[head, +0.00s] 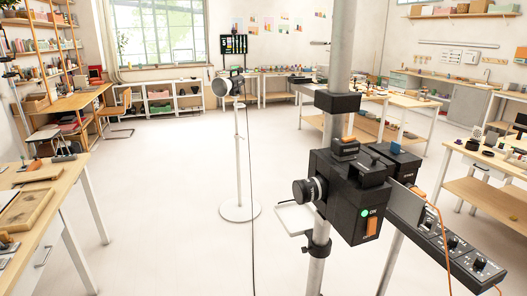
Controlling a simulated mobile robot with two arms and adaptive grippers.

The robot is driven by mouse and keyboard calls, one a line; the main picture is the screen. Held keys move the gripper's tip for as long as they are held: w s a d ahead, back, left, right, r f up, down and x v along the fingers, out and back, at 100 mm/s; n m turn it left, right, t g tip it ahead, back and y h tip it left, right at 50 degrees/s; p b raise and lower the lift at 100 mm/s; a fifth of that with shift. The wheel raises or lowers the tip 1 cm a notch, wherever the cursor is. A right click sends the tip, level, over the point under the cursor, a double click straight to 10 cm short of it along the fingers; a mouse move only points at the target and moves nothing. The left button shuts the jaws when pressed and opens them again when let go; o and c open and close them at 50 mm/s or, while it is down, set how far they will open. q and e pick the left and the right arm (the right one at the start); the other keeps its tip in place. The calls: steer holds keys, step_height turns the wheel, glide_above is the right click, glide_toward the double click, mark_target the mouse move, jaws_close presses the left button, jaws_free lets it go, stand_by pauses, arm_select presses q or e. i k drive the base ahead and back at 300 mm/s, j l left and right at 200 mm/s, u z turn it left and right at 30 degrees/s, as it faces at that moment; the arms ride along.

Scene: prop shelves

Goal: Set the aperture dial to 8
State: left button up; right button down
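A black boxy camera (345,205) is mounted on a grey vertical pole in the right half of the head view. Its lens (307,191) points left and has a ring with small pale marks, too small to read. A green round light and an orange switch (372,226) are on the side facing me. I cannot tell for sure which part is the aperture dial, nor its setting. Neither of my grippers is in view.
A black panel with several knobs (449,243) slants along the right, with an orange cable above it. A lamp on a white stand (240,150) stands left of the camera. Wooden tables stand at left (60,190) and right. The floor between is mostly clear.

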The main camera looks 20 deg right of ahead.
mark_target(480, 262)
steer(key=z, duration=1.65)
